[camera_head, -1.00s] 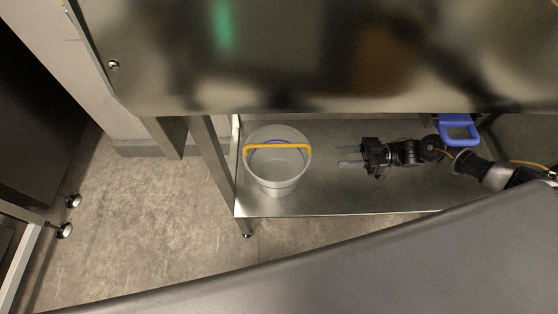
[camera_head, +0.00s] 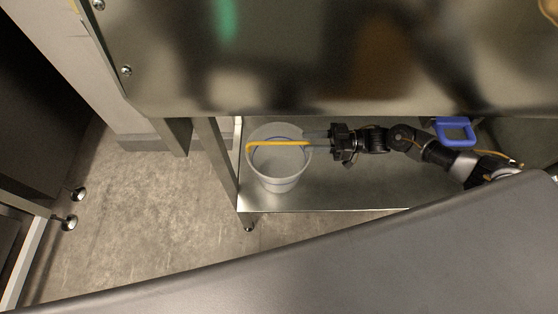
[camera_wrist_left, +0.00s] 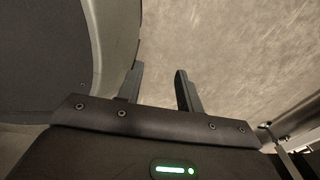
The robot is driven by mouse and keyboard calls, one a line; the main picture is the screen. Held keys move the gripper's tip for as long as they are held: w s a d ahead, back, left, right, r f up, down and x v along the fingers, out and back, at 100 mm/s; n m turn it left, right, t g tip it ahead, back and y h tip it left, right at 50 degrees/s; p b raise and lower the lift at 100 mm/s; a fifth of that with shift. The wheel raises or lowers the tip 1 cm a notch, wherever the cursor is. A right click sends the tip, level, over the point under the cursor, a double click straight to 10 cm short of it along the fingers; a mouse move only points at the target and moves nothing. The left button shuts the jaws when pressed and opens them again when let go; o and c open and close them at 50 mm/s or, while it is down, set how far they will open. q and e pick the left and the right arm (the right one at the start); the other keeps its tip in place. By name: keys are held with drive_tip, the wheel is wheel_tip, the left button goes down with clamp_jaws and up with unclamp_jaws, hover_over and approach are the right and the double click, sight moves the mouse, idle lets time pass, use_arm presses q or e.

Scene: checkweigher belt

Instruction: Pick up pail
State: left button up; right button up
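The pail (camera_head: 279,180) is light grey with a yellow handle (camera_head: 277,143) lying across its top. It stands upright on the metal lower shelf, under the upper steel surface. My right gripper (camera_head: 309,141) reaches in from the right, its fingertips at the pail's right rim and the right end of the handle. Its fingers look apart, one on each side of the handle's end; contact cannot be told. My left gripper shows only in the left wrist view (camera_wrist_left: 158,82), open and empty, with floor beyond its fingers.
The lower shelf (camera_head: 330,194) has bare room right of the pail. A blue handled object (camera_head: 455,129) is behind my right arm. The upper steel surface (camera_head: 300,60) overhangs the shelf. A table leg (camera_head: 217,160) stands just left of the pail.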

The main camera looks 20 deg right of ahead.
sight(303, 142)
drive_tip(key=p+x, duration=0.1)
drive_tip(key=x, duration=0.4)
drive_tip(key=shift+s+r+p, duration=0.1)
drive_tip(key=shift+s+p, duration=0.05)
drive_tip(key=shift+p, duration=0.15)
clamp_jaws()
